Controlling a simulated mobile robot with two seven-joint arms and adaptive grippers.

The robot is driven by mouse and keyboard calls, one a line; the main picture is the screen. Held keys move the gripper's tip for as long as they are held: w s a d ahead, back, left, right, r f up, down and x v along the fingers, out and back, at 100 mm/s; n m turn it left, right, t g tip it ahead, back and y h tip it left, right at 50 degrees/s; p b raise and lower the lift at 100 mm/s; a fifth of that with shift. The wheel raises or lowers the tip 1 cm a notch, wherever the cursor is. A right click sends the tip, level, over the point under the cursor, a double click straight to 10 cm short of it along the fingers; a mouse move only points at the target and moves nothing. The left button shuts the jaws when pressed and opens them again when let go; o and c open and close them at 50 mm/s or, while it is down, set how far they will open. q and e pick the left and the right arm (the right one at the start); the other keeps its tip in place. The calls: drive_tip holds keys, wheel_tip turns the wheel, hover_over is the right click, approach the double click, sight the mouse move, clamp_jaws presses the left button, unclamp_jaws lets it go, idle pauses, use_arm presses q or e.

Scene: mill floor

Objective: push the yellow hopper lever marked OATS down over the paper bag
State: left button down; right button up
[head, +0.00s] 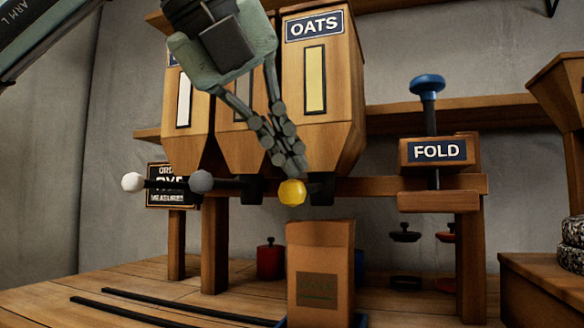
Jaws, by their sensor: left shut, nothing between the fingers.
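The yellow lever (292,192) ends in a round knob below the wooden hopper (340,110) marked OATS, whose narrow window shows a pale yellow fill. My left gripper (296,168) comes in from the upper left and is shut and empty. Its fingertips are just above the yellow knob; I cannot tell whether they touch it. The brown paper bag (320,262) stands upright below the knob, a little to its right. The print on its front is too dark to read. My right gripper is not in view.
A white knob (133,182) and a grey knob (201,182) stick out to the left. A FOLD press (437,152) with a blue knob (428,84) stands at the right. A red canister (270,260) is behind the bag. Dark rails (170,308) lie on the wooden table, which is clear at the left.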

sight(287, 181)
use_arm(q)
drive_tip(key=shift+f+b, duration=1.5)
drive_tip(key=shift+f, duration=0.25)
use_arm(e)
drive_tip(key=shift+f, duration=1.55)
use_arm(q)
drive_tip(key=shift+r, duration=0.1)
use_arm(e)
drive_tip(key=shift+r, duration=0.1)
use_arm(q)
drive_tip(key=shift+r+p, duration=2.35)
drive_tip(key=shift+r, duration=0.55)
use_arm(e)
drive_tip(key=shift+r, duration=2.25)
use_arm(q)
drive_tip(key=shift+r, duration=0.1)
